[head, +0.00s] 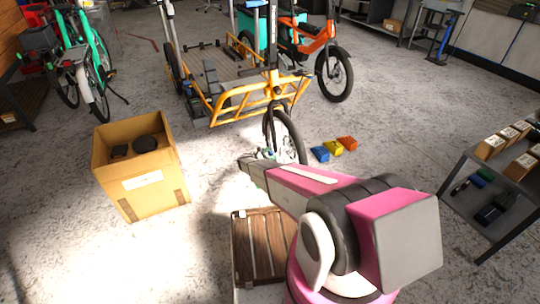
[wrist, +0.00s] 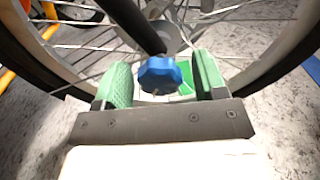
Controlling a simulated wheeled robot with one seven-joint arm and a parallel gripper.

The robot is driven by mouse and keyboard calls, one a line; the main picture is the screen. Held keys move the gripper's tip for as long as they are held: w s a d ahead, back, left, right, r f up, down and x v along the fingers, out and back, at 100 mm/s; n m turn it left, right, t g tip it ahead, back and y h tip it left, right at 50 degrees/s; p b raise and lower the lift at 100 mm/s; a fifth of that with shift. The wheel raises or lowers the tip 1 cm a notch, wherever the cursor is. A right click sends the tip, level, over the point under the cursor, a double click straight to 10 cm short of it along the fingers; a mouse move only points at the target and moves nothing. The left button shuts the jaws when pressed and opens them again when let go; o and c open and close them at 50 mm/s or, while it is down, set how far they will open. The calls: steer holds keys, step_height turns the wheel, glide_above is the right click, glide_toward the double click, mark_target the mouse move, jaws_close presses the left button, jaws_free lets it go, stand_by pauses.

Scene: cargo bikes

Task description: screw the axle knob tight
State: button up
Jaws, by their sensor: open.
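The axle knob (wrist: 160,74) is a blue, lobed knob at the wheel hub in the wrist view. A dark fork leg (wrist: 132,22) comes down to it, and the spoked front wheel (wrist: 225,45) is behind. My gripper (wrist: 162,84) is open, with one green pad to the left of the knob and one to the right. Gaps show on both sides of the knob. In the head view my gripper (head: 258,168) is at the lower left of the front wheel (head: 287,137) of the yellow cargo bike (head: 240,100). The knob cannot be made out there.
An open cardboard box (head: 150,182) with dark items stands at left. A wooden slatted crate (head: 262,247) is on the floor beside my arm. Blue, yellow and orange pieces (head: 334,148) lie right of the wheel. A shelf (head: 500,175) with boxes stands at right.

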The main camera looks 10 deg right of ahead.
steer(key=c, duration=0.9)
steer(key=shift+m, duration=0.4)
steer(key=m, duration=0.4)
steer(key=shift+m, duration=0.3)
steer(key=m, duration=0.4)
steer(key=shift+m, duration=0.3)
steer(key=m, duration=0.9)
steer(key=shift+m, duration=0.3)
